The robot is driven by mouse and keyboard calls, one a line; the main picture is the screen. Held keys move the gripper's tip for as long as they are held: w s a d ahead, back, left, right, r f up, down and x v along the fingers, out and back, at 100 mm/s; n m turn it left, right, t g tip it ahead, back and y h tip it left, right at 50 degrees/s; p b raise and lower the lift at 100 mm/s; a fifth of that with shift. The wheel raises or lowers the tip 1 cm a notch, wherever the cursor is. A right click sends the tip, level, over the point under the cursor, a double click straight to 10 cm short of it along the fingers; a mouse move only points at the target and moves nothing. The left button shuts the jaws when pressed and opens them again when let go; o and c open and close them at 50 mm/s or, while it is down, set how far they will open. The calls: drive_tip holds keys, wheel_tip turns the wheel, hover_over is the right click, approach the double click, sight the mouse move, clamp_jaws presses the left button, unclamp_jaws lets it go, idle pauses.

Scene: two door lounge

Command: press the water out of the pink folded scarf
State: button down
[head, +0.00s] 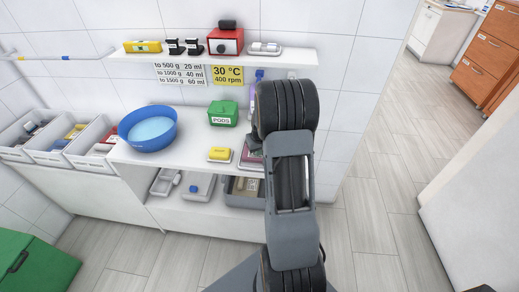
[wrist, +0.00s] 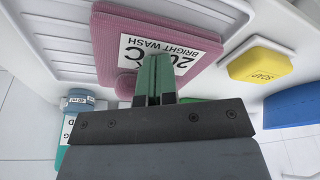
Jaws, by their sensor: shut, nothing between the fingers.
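The pink folded scarf (wrist: 115,35) lies flat on a white ribbed tray (wrist: 50,40) in the wrist view. A white label on it reads 20 °C, bright wash. A rounded pink part (wrist: 125,84) shows at its near edge. My gripper (wrist: 157,62) has green fingers, shut together and empty. Their tips overlap the scarf's label and edge; I cannot tell whether they touch it. In the head view only a strip of the scarf (head: 251,157) shows beside my arm, which hides the rest and my gripper.
A yellow soap bar (head: 219,154) lies left of the tray. A green pods box (head: 223,113) and a blue basin with water (head: 149,128) stand on the same counter. A teal bottle (wrist: 72,125) is close by in the wrist view. A shelf (head: 213,56) hangs above.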

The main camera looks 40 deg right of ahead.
wheel_tip(320, 180, up, 8)
drive_tip(key=p, duration=0.4)
drive_tip(key=shift+f, duration=0.15)
idle(0.6)
drive_tip(key=s+a+r+n+t, duration=0.1)
drive_tip(key=s+a+r, duration=0.7)
drive_tip(key=a, duration=0.3)
drive_tip(key=s+a+r+n, duration=0.1)
drive_tip(key=s+a+r, duration=0.7)
drive_tip(key=a, duration=0.3)
drive_tip(key=shift+s+a+n+t+y, duration=0.3)
drive_tip(key=shift+s+a+n+t, duration=0.1)
drive_tip(key=shift+s, duration=0.35)
